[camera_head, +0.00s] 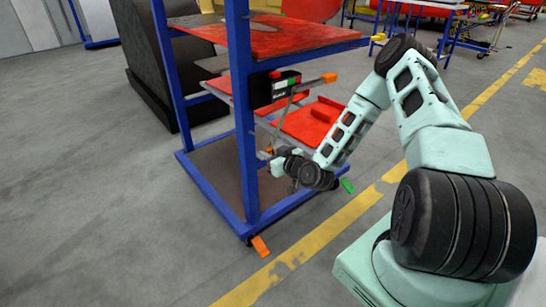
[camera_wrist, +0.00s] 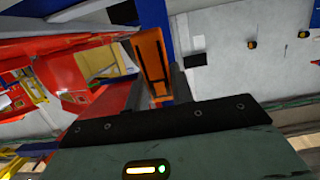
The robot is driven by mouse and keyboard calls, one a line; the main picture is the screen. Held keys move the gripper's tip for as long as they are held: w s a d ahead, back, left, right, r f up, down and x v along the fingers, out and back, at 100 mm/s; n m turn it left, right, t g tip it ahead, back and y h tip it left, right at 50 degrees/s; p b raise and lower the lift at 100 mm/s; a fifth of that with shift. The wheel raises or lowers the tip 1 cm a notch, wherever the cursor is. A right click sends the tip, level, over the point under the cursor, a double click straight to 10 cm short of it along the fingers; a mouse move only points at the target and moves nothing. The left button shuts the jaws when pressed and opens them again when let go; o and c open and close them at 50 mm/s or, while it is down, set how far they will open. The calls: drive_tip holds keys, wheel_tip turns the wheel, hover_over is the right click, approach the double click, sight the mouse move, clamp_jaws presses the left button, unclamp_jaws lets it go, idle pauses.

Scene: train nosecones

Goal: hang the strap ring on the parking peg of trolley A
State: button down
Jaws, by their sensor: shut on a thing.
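The blue-framed trolley (camera_head: 243,105) with red shelves stands in the middle of the head view. A black device with red and green parts (camera_head: 285,82) sits on its near side. A short bar with an orange tip (camera_head: 329,78), probably the parking peg, sticks out to the right beside it. A thin dark strap (camera_head: 284,116) hangs from the device towards my gripper (camera_head: 267,154). In the wrist view my gripper (camera_wrist: 158,82) is shut on an orange loop-shaped piece (camera_wrist: 150,58), which looks like the strap ring. The ring is below the orange tip and apart from it. No trolley label is readable.
An orange caster pedal (camera_head: 260,246) and a green one (camera_head: 347,186) stick out at the trolley's foot. A dark block (camera_head: 160,75) stands behind its left side. A yellow floor line (camera_head: 330,237) runs along the right. The floor at left is clear.

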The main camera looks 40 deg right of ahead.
drive_tip(key=shift+b+x, duration=0.9)
drive_tip(key=shift+x, duration=2.2)
drive_tip(key=c, duration=1.1)
unclamp_jaws()
drive_tip(key=v, duration=1.7)
drive_tip(key=shift+s, duration=0.2)
